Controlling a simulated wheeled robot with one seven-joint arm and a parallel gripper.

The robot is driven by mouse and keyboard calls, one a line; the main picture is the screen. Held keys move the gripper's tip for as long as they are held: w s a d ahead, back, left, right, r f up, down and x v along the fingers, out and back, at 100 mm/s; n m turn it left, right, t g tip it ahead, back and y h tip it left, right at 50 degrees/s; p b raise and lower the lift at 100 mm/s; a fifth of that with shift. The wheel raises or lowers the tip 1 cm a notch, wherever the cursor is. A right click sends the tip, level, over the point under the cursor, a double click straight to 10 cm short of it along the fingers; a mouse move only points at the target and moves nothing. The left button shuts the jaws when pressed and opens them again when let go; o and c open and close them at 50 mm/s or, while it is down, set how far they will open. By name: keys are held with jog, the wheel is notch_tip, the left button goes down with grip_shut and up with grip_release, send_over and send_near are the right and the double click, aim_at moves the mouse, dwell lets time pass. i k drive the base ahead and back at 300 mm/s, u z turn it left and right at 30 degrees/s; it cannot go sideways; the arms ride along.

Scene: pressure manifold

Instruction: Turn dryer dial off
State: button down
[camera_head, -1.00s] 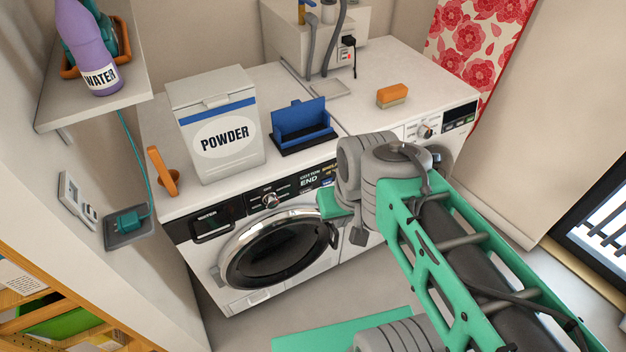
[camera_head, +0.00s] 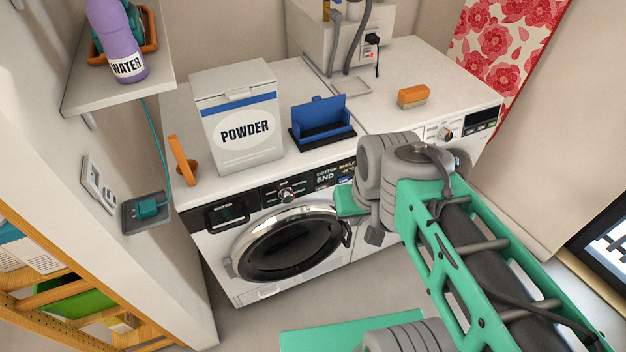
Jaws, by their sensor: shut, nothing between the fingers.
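The right-hand white machine, which looks like the dryer (camera_head: 487,94), has a round silver dial (camera_head: 446,134) on its front panel beside a dark display. The dial shows just above and right of my arm's grey joint; its exact setting is too small to read. My arm covers most of that machine's front below the panel. My gripper's fingers do not show; they are hidden behind the arm, so I cannot tell how far they are from the dial.
The left machine (camera_head: 240,287) has a detergent drawer, its own dial (camera_head: 286,195) and a round door. A powder box (camera_head: 239,132), a blue holder (camera_head: 322,123) and an orange sponge (camera_head: 413,97) stand on top. A shelf (camera_head: 120,85) juts out at left.

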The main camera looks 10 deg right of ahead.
aim_at(287, 194)
jog(key=k, duration=1.2)
jog(key=u, duration=0.65)
jog(key=i, duration=0.55)
jog(key=u, duration=0.7)
jog(key=i, duration=0.55)
jog(key=u, duration=0.15)
